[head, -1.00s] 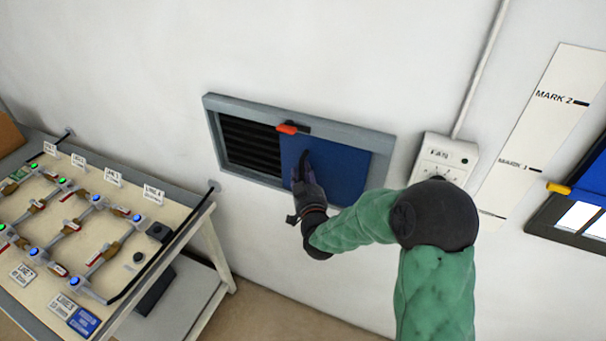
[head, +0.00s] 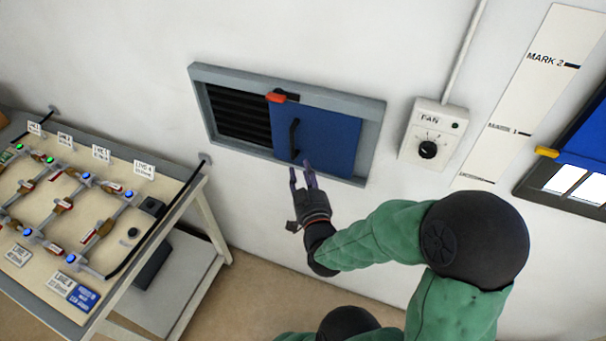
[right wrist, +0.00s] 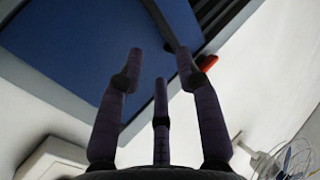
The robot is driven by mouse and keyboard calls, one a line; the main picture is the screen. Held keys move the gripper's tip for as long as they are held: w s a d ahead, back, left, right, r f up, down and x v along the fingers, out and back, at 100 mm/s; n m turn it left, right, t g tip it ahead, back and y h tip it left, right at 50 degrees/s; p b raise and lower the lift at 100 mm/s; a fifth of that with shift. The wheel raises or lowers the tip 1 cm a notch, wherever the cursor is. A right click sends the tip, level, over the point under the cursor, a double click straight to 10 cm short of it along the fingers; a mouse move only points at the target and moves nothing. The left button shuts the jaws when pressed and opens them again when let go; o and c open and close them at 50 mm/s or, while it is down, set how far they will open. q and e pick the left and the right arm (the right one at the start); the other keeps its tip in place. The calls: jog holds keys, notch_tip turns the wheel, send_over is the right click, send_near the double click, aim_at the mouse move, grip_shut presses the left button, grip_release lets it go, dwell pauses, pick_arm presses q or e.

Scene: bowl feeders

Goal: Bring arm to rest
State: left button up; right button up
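My right gripper (head: 302,178) is in front of the wall, just below the sliding vent. Its fingers are spread apart with nothing between them, and the right wrist view (right wrist: 160,75) also shows them open and empty. The vent's blue panel (head: 335,140) covers the right part of the grey frame, and its dark slats (head: 238,115) show at the left. The panel's black handle (head: 294,139) is clear of my fingers in the head view. The blue panel also fills the upper left of the right wrist view (right wrist: 75,50). My left gripper is not in view.
A red tab (head: 277,97) sits at the frame's top. A fan dial box (head: 432,132) is on the wall to the right, beside a marked strip (head: 530,90) and a blue-shuttered window (head: 590,140).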

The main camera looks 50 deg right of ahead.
dwell(0.6)
jog(key=w+a+f+n+g+y, duration=0.1)
jog(key=w+a+f+g+y, duration=0.35)
jog(key=f, duration=0.75)
jog(key=w+a+f+n+g+y, duration=0.15)
jog(key=a+f+y, duration=0.35)
jog(key=a+f, duration=0.55)
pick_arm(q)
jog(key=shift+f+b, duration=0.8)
pick_arm(e)
jog(key=s+a+f+n+g+y, duration=0.1)
jog(key=s+a+f+g+y, duration=0.1)
jog(key=s+a+f+g, duration=0.2)
jog(key=s+a+f+n+g+y, duration=0.1)
jog(key=s+a+f+g, duration=0.3)
jog(key=s+a+f, duration=0.4)
notch_tip(320, 180, down, 5)
jog(key=a+y, duration=0.1)
jog(key=a, duration=0.1)
jog(key=shift+s+a+f+g, duration=0.15)
jog(key=shift+s+a+g, duration=0.15)
jog(key=shift+a, duration=0.1)
jog(key=shift+y, duration=0.25)
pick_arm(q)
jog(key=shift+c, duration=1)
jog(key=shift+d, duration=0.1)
pick_arm(e)
jog(key=shift+d, duration=0.1)
